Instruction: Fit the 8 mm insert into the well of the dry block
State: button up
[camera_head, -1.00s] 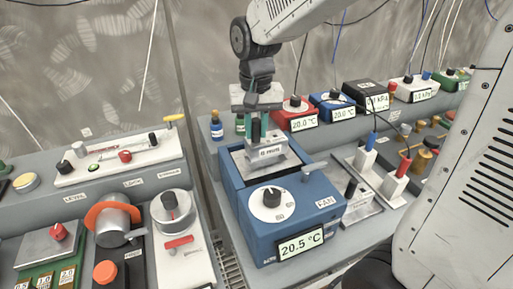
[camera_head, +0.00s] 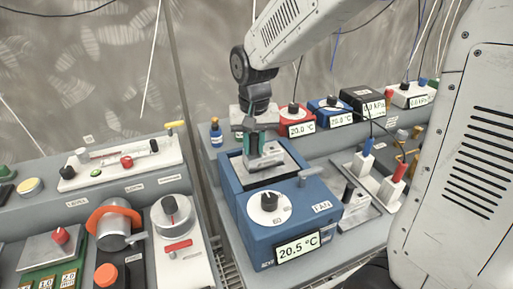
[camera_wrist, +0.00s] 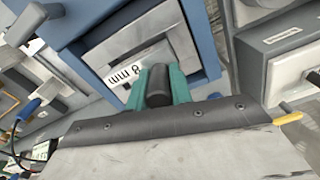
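The blue dry block (camera_head: 290,222) stands in the middle of the head view, its display reading 20.5 °C. The grey metal 8 mm insert (camera_head: 266,162) is low at the block's top opening, inside the blue rim; how deep it sits I cannot tell. In the wrist view its white label reads "8 mm" (camera_wrist: 125,72). My gripper (camera_head: 263,150) points down over the block. In the wrist view its green fingers (camera_wrist: 158,78) stand against both sides of the insert's dark knob, shut on it. The well's inside is hidden.
A red unit (camera_head: 297,127) and a blue unit (camera_head: 332,117) stand behind on a raised ledge. Test leads with white bases (camera_head: 383,180) are to the right. A grey bench (camera_head: 130,185) with instruments lies left, across a gap.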

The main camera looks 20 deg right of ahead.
jog(key=shift+o, duration=0.3)
notch_tip(320, 180, up, 9)
jog(key=shift+f, duration=0.1)
jog(key=shift+o, duration=0.4)
jog(key=shift+s+a+r, duration=0.1)
jog(key=shift+r, duration=0.25)
jog(key=a, duration=0.2)
jog(key=n+h, duration=0.2)
jog(key=n, duration=0.3)
send_near(262, 173)
jog(key=f, duration=0.5)
jog(key=shift+d+f, duration=0.25)
jog(key=shift+d, duration=0.15)
grip_shut()
